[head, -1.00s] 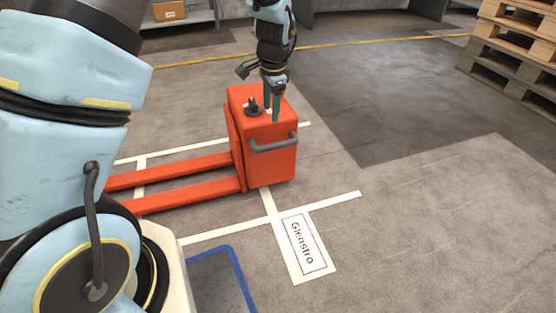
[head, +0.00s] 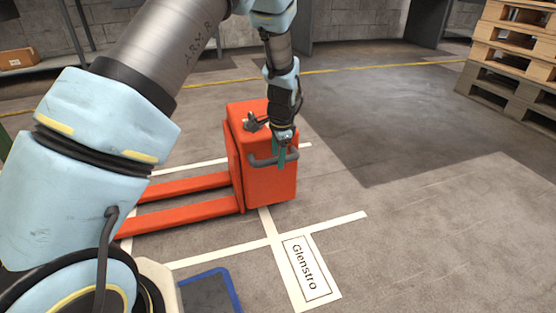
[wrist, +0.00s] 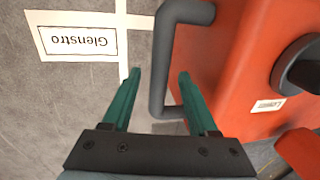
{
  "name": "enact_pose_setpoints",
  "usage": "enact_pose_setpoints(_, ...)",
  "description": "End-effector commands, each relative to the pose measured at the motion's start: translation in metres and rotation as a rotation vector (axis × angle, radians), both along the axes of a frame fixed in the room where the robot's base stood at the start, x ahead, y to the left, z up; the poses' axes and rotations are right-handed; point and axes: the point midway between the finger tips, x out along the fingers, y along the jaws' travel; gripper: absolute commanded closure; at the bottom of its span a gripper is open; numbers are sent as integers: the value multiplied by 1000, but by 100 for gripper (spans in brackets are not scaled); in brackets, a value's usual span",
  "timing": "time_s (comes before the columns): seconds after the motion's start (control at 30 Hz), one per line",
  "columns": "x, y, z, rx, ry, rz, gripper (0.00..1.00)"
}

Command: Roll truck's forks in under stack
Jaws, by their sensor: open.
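The orange pallet truck (head: 270,185) stands on the floor, its two forks (head: 185,200) pointing left in the head view. Its grey bar handle (head: 262,161) is on the side facing me. My gripper (head: 281,152) is at the handle, pointing down. In the wrist view the open green fingers (wrist: 155,90) stand on either side of the grey handle (wrist: 163,70), with the orange body (wrist: 235,60) to the right. I cannot tell whether either finger touches the bar. A pallet stack (head: 515,60) stands at the back right, cut by the picture edge.
A floor label reading Glenstro (head: 305,268) lies by white floor lines. A blue-edged mat or plate (head: 210,292) is at the bottom. A carton (head: 18,58) sits on a shelf at the back left. The floor right of the truck is clear.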

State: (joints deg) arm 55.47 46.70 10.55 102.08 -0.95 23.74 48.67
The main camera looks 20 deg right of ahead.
Motion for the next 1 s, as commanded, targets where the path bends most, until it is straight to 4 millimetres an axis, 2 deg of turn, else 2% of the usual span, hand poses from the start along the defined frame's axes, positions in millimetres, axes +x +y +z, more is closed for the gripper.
enact_pose_setpoints(0.3, 1, 0, -2, -1, -1, 1, 41)
enact_pose_setpoints(0.83, 1, 0, -2, -1, -1, 1, 100)
enact_pose_setpoints(1.0, 1, 0, -2, -1, -1, 1, 100)
